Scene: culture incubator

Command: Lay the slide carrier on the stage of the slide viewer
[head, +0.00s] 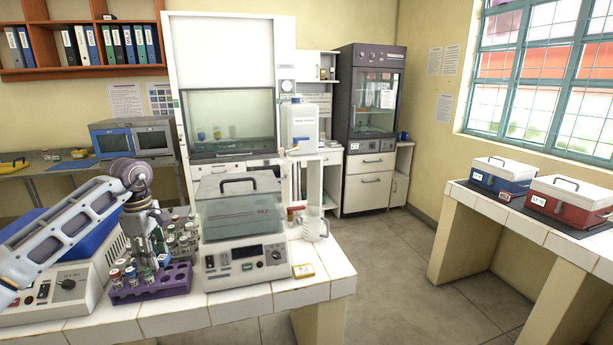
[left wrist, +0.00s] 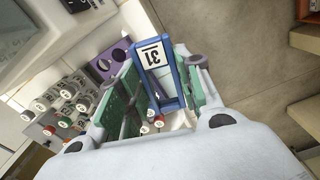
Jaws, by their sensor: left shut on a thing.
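My left gripper (head: 157,255) hangs over the purple tube rack on the near bench in the head view. The frame lies between the pads and sticks out past the fingertips. In the head view the carrier is small and mostly hidden among the gripper and vials. I cannot pick out the slide viewer or its stage for certain. My right gripper is not in view.
The purple rack (head: 178,285) and several capped vials (head: 186,236) crowd the gripper. A lidded bath (head: 243,262) stands just right, a blue-topped device (head: 62,283) left. Open floor lies beyond.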

